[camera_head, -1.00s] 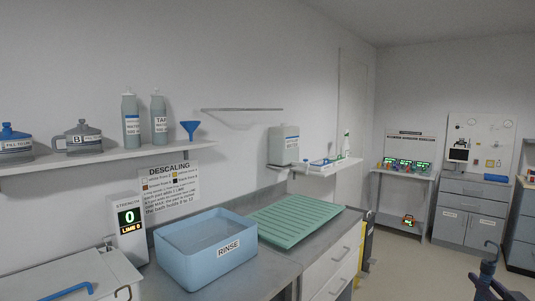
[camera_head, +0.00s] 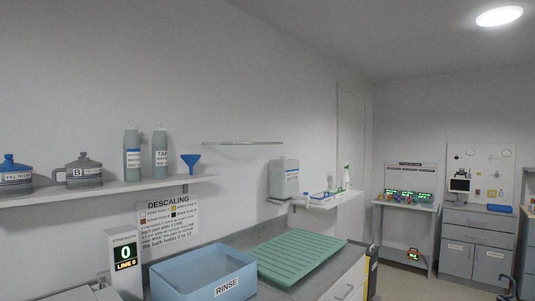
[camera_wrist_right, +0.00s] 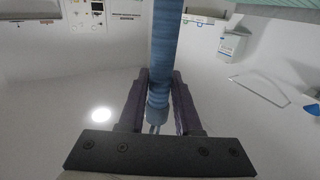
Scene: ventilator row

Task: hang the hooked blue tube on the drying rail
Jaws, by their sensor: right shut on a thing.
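The blue tube (camera_wrist_right: 165,35) stands between the two dark fingers of my right gripper (camera_wrist_right: 160,80) in the right wrist view. The gripper is shut on it, and the ribbed end of the tube shows between the fingers. The drying rail (camera_head: 242,143) is a thin bare bar on the wall above the counter. It also shows in the right wrist view (camera_wrist_right: 262,92), apart from the tube. My left gripper is not in view.
A wall shelf (camera_head: 110,188) with bottles and a blue funnel (camera_head: 191,162) is left of the rail. The blue rinse bin (camera_head: 203,277) and green drain mat (camera_head: 300,247) are below. The wall around the rail is clear.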

